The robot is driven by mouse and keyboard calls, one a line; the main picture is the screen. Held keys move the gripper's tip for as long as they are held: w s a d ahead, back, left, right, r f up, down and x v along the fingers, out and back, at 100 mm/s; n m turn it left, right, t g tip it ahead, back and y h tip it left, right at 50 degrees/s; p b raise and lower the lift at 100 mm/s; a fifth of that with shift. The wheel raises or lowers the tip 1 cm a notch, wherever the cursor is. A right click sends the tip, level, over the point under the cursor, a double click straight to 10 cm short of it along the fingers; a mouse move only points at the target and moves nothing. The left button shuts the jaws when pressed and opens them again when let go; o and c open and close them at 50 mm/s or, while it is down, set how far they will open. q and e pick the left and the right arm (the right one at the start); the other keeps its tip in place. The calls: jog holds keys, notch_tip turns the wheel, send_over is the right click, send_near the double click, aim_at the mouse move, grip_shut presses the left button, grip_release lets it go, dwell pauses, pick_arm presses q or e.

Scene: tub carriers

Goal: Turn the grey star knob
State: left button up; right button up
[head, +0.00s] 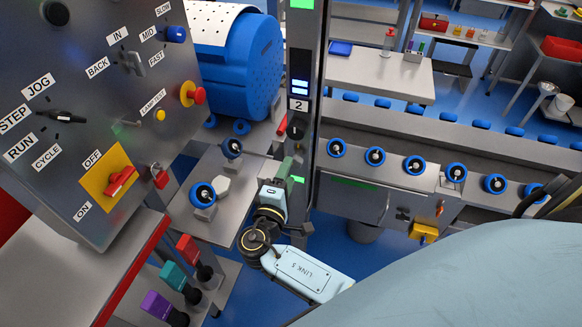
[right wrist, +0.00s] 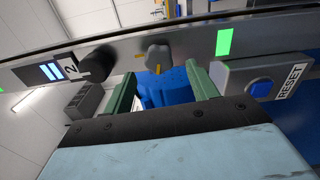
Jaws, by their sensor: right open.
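The grey star knob (right wrist: 158,57) sits on the face of a metal post (right wrist: 190,42) in the right wrist view, with a small yellow mark on it. My right gripper (right wrist: 163,90) is open, its two green fingers apart and empty. The knob appears beyond the fingertips and between them, not gripped. In the head view my right gripper (head: 288,168) is close to the post (head: 304,95), below the label 2. I cannot make out the star knob there; the gripper seems to cover it. My left gripper is not in view.
A black knob (right wrist: 97,58) and a blue RESET button (right wrist: 261,88) flank the star knob on the post. A control panel (head: 70,130) with switches stands at left. A roller conveyor (head: 420,140) with blue-ringed parts runs right of the post.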

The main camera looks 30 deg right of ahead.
jog(key=b+v, duration=0.1)
jog(key=v, duration=0.8)
jog(key=shift+s+a, duration=0.15)
jog(key=shift+a, duration=0.1)
